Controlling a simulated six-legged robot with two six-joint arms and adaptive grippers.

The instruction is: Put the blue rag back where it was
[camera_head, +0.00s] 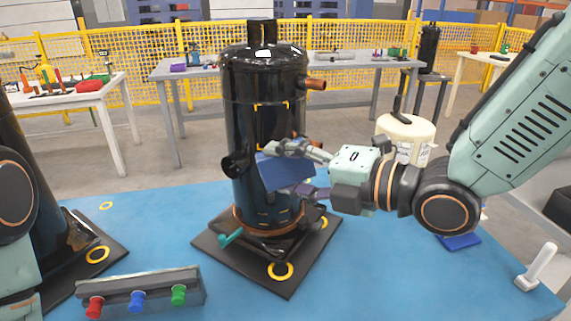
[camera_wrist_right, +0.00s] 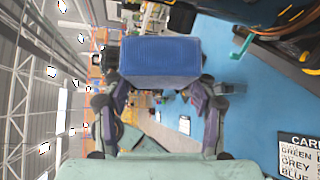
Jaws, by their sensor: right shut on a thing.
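The blue rag (camera_head: 279,172) is a folded, ribbed blue piece in front of the tall black compressor (camera_head: 262,90). My right gripper (camera_head: 298,168) reaches in from the right and is shut on the rag, with one finger along its upper edge. In the right wrist view, the rag (camera_wrist_right: 160,60) spans the space between the two fingertips of the right gripper (camera_wrist_right: 160,84). The rag is held above the blue table surface (camera_head: 350,260). Whether it touches the compressor is not clear. My left gripper is not in view; only part of my left arm shows at the left edge.
A knob panel (camera_head: 150,284) stands at front left. The compressor stands on a dark base plate (camera_head: 282,288) with yellow rings. A cream tank (camera_head: 405,128), a flat blue piece (camera_head: 460,241) and a white T-shaped handle (camera_head: 537,268) are at right. A printed card (camera_wrist_right: 299,156) shows in the wrist view.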

